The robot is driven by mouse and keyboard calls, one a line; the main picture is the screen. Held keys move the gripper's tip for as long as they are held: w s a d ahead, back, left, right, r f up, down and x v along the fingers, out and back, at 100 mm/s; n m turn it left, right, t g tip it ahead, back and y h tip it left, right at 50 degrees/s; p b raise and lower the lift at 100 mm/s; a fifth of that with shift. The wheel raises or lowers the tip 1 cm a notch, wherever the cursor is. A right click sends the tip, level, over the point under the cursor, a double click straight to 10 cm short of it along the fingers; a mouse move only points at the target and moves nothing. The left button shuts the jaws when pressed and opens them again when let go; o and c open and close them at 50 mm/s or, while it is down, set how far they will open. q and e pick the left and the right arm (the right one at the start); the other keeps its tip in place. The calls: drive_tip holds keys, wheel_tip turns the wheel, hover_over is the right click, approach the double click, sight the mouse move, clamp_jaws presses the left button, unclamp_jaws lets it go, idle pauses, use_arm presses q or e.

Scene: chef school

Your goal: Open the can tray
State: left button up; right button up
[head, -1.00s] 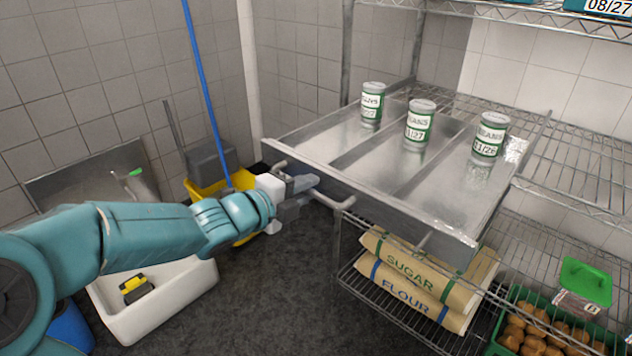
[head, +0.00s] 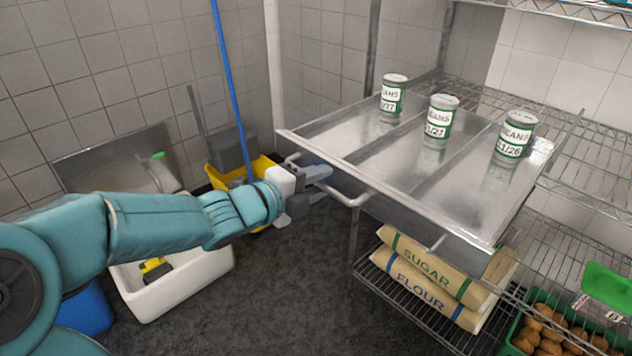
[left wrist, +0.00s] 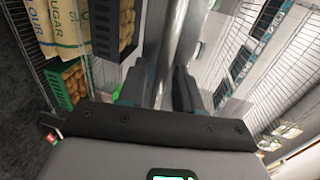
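The can tray (head: 352,152) is a flat metal tray that sticks out from the wire rack, with a bar handle (head: 345,199) along its front. Several parts of its surface are bare between low dividers. Three green-and-white cans stand upright on it: left can (head: 392,95), middle can (head: 439,118) and right can (head: 514,135). My left gripper (head: 318,184) is at the left part of the handle. In the left wrist view the handle bar (left wrist: 174,45) runs between my left fingers (left wrist: 160,88), which look closed against it. My right gripper is out of view.
Sugar (head: 428,262) and flour (head: 430,288) bags lie on a shelf below the tray. A green crate (head: 508,335) of brown produce stands at the lower right.

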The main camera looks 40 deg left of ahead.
use_arm(q)
drive_tip(key=shift+s, duration=0.15)
drive_tip(key=p+v, duration=0.2)
drive_tip(key=v, duration=1.4)
drive_tip(key=shift+r, duration=0.1)
